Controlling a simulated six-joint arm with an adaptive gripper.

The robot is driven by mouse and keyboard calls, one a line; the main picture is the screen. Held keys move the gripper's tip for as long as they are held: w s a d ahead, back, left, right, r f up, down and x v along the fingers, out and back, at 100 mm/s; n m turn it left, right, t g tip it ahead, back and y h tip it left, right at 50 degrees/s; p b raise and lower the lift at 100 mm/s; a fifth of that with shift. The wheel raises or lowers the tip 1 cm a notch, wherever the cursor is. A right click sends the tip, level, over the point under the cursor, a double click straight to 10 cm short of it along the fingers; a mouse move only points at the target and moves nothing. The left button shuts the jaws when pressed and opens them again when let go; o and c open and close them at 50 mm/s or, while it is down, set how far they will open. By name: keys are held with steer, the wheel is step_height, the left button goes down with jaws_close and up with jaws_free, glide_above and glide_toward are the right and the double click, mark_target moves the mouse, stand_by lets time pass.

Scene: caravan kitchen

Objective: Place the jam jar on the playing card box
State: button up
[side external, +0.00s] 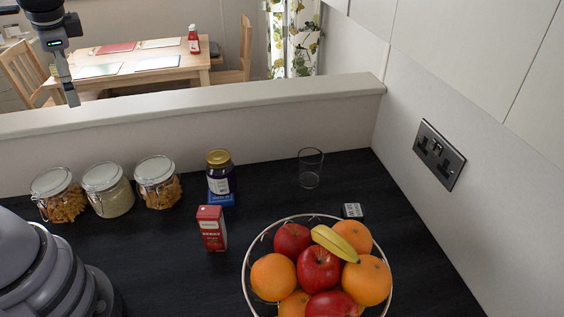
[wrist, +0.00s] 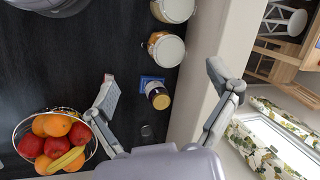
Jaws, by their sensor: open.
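The jam jar (side external: 219,172), dark with a gold lid and pale label, stands upright on the blue playing card box (side external: 221,199) near the back wall of the counter. In the wrist view the jar (wrist: 158,95) shows from above, with blue edges of the box (wrist: 145,80) around its base. The jar hides most of the box top. My gripper (side external: 71,97) is high at the upper left in the side view, well away from the jar. In the wrist view my gripper (wrist: 160,88) is open and empty, its fingers wide apart.
A red carton (side external: 212,230) stands in front of the jar. Several storage jars (side external: 104,190) are to the left, a clear glass (side external: 310,169) to the right. A wire fruit bowl (side external: 247,283) is at front right, beside a small dark box (side external: 352,210). A ledge (side external: 190,109) runs behind.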

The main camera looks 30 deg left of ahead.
steer(key=s+d+r+n+t+h, duration=0.3)
steer(key=s+n+t+h, duration=0.1)
steer(key=s+t, duration=0.1)
steer(key=shift+s+d, duration=0.3)
steer(key=shift+s, duration=0.2)
